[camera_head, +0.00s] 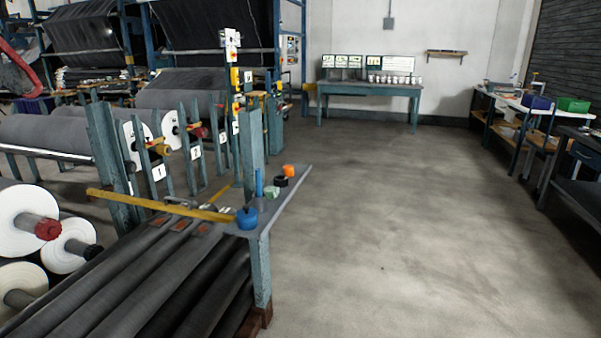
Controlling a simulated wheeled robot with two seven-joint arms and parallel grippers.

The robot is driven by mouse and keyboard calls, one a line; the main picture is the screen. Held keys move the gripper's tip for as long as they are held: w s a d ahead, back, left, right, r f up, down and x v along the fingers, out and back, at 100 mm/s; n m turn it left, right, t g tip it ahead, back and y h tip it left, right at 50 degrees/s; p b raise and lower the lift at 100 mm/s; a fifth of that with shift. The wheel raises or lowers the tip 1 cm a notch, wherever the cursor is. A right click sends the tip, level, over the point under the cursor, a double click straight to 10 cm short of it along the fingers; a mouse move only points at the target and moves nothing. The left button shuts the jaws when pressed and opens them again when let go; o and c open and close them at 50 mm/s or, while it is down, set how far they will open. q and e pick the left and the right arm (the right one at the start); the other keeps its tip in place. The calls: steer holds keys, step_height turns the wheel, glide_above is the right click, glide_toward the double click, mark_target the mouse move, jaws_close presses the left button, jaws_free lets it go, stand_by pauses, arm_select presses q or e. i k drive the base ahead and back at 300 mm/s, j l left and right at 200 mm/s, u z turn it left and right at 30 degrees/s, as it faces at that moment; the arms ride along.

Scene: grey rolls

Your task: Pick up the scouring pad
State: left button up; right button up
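I cannot make out a scouring pad in the head view. Several small items stand on the grey corner shelf (283,198) of the roll rack: a blue round item (247,218), a pale green one (271,192), a black one (281,181) and an orange one (289,170). They are too small to identify surely. Neither of my grippers is in view.
Dark long rolls (130,285) lie in the rack at the lower left, with white-ended rolls (22,222) beside them. A blue-green table (369,90) stands at the back wall. Workbenches (520,103) line the right side. The concrete floor (400,220) between is clear.

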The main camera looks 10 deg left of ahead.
mark_target(272, 193)
steer(key=i+u, duration=0.3)
steer(key=i, duration=0.2)
steer(key=i+u, duration=0.3)
steer(key=i, duration=0.15)
steer(key=i+l+u, duration=0.15)
steer(key=i+u, duration=0.15)
steer(key=i, duration=0.2)
steer(key=i+l+u, duration=0.3)
steer(key=i, duration=0.15)
